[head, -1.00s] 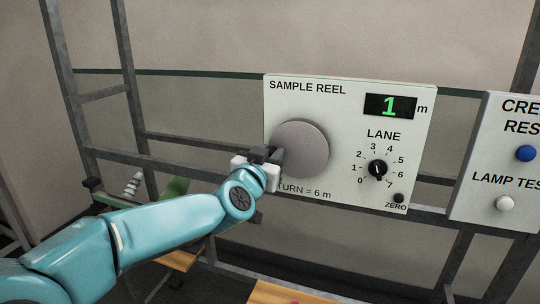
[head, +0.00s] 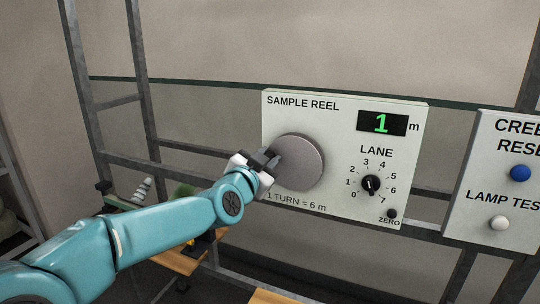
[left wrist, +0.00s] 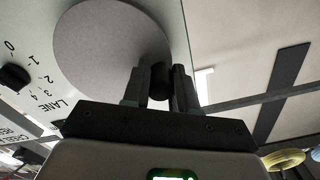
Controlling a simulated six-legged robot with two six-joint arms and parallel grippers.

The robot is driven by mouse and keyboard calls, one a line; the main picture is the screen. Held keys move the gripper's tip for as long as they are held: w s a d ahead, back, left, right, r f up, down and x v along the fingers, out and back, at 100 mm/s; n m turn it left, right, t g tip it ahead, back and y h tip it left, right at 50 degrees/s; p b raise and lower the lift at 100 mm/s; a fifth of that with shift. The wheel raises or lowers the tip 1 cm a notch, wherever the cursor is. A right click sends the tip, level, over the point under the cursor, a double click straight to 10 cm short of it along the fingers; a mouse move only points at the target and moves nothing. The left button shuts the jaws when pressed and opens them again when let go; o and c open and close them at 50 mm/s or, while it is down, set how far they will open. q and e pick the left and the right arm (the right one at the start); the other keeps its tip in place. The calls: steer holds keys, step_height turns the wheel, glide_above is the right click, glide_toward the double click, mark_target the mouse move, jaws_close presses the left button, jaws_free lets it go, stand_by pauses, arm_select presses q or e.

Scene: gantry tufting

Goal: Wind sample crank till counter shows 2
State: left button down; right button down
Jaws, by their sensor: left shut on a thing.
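The sample reel panel (head: 340,206) stands upright ahead, with a round grey crank disc (head: 304,160) on its left half. Its green counter (head: 382,123) shows 1 m. My left gripper (head: 264,160) is at the left edge of the disc. In the left wrist view its fingers are shut on a dark crank knob (left wrist: 160,84) near the disc's rim. The knob is hidden by the fingers in the head view. My right gripper is not in view.
A lane dial (head: 371,185) and a small black zero button (head: 392,213) are on the panel's right half. A second panel with a blue button (head: 520,173) and a white button (head: 499,223) stands at right. Grey frame bars (head: 146,90) run behind.

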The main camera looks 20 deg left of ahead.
arm_select(q)
steer(key=shift+d+r+m, duration=0.15)
steer(key=shift+r+m, duration=0.2)
steer(key=shift+m, duration=0.25)
steer(key=shift+f, duration=0.1)
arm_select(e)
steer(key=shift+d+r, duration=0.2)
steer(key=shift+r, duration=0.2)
arm_select(q)
steer(key=c, duration=0.9)
jaws_free()
steer(key=shift+s, duration=0.1)
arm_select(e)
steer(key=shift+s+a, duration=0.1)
